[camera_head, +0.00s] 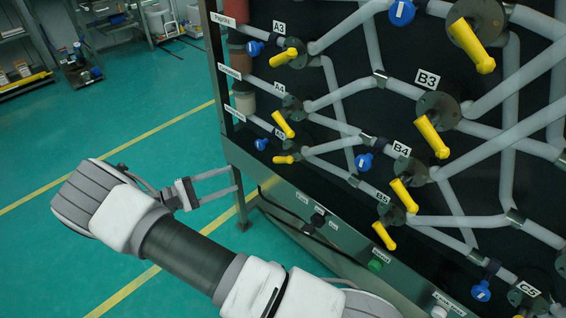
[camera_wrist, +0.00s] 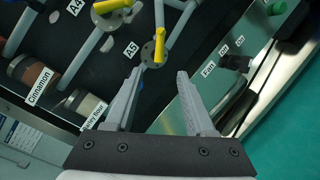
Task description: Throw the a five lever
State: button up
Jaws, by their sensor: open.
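The A5 lever (camera_head: 284,159) is a small yellow handle on a round grey flange, low on the left side of the black panel. In the wrist view the A5 lever (camera_wrist: 160,38) lies ahead of the fingers, with the A5 label (camera_wrist: 131,50) to its left. My gripper (camera_head: 233,180) is open and empty, left of the panel and lower than the A5 lever in the head view. In the wrist view my gripper (camera_wrist: 158,74) has its two fingers spread, with the A5 flange just beyond the gap. The fingers appear apart from the lever.
The A4 lever (camera_head: 284,124) and A3 lever (camera_head: 285,56) are above A5. The B5 lever (camera_head: 383,235) is to the right. Grey pipes and blue knobs cover the panel. A metal control strip (camera_head: 335,240) runs below.

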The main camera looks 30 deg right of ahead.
aim_at(280, 161)
jog(key=d+b, duration=0.1)
jog(key=d, duration=1.6)
jog(key=shift+w+d, duration=0.15)
jog(key=shift+d, duration=0.05)
grip_shut()
